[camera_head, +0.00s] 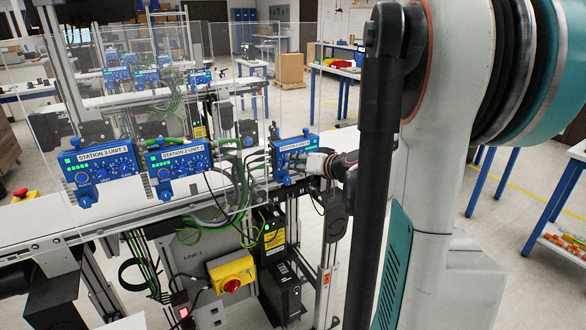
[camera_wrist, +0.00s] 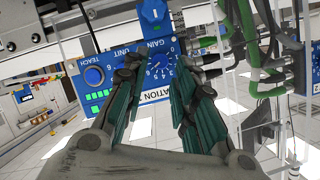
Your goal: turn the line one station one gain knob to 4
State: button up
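The rightmost blue control box (camera_head: 291,146) on the near conveyor is in front of my gripper (camera_head: 308,162); its label is too small or covered to read fully. In the wrist view this box (camera_wrist: 128,46) appears upside down, with a "GAIN" marking, a dial with numbers (camera_wrist: 161,73), a round "TEACH" button (camera_wrist: 94,76) and green lights. My gripper (camera_wrist: 159,68) is open, its two dark green fingers spread to either side of the gain dial. I cannot tell whether they touch it. The knob's pointer setting cannot be read.
Blue boxes labelled station 2 (camera_head: 180,159) and station 3 (camera_head: 98,172) stand to the left on the same conveyor. A clear panel (camera_head: 200,100) rises there. Green and black cables (camera_wrist: 262,45) hang close beside my fingers. A yellow switch box (camera_head: 232,273) is below.

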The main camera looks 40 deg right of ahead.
jog(key=shift+x, duration=1.35)
jog(key=shift+c, duration=0.3)
grip_shut()
jog(key=shift+a+n, duration=0.1)
jog(key=shift+n, duration=0.2)
jog(key=n+h, duration=0.1)
jog(key=n, duration=0.1)
jog(key=n+h, duration=0.2)
jog(key=n, duration=0.1)
jog(key=a+n+g+h, duration=0.1)
jog(key=n+h, duration=0.1)
jog(key=shift+w+f+n, duration=0.1)
jog(key=shift+w+n, duration=0.05)
jog(key=shift+n, duration=0.15)
jog(key=shift+h, duration=0.3)
